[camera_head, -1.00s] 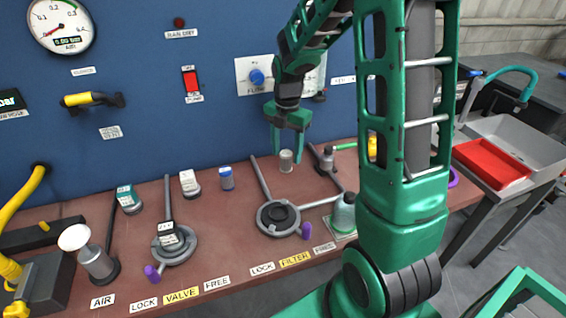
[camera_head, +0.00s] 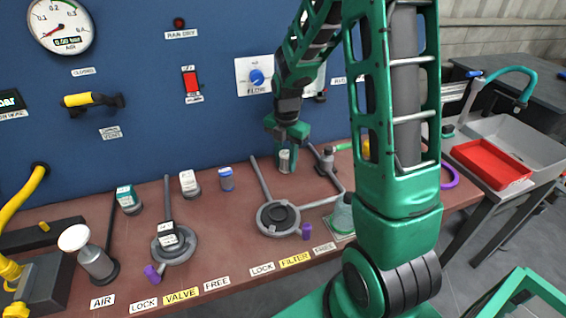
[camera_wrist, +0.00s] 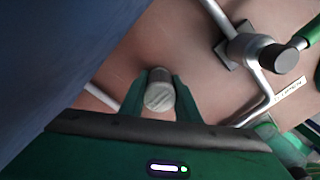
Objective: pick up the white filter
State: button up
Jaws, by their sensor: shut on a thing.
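The white filter (camera_head: 285,162) is a small pale cylinder with a grey lower part, upright at the back of the brown bench, near the blue wall. In the wrist view, the filter (camera_wrist: 159,95) sits between the two green fingers. My gripper (camera_head: 286,160) points down from above and is shut on the filter. It also shows in the wrist view (camera_wrist: 161,100). Whether the filter's base touches the bench is hard to tell.
A grey round housing (camera_head: 278,217) with long handles stands in front. A pipe fitting (camera_head: 327,160) is just right of my gripper. A blue-topped cylinder (camera_head: 226,179) and a white-topped one (camera_head: 189,183) stand left. The blue wall (camera_head: 150,130) is close behind.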

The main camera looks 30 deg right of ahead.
aim_at(286, 152)
jog(key=shift+r, duration=0.2)
jog(key=shift+r, duration=0.65)
notch_tip(286, 152, up, 3)
jog(key=shift+w+f, duration=0.1)
jog(key=s+a+r, duration=0.5)
jog(key=s+r, duration=0.1)
jog(key=s, duration=0.4)
jog(key=shift+s+a+r, duration=0.2)
jog(key=shift+a+r, duration=0.1)
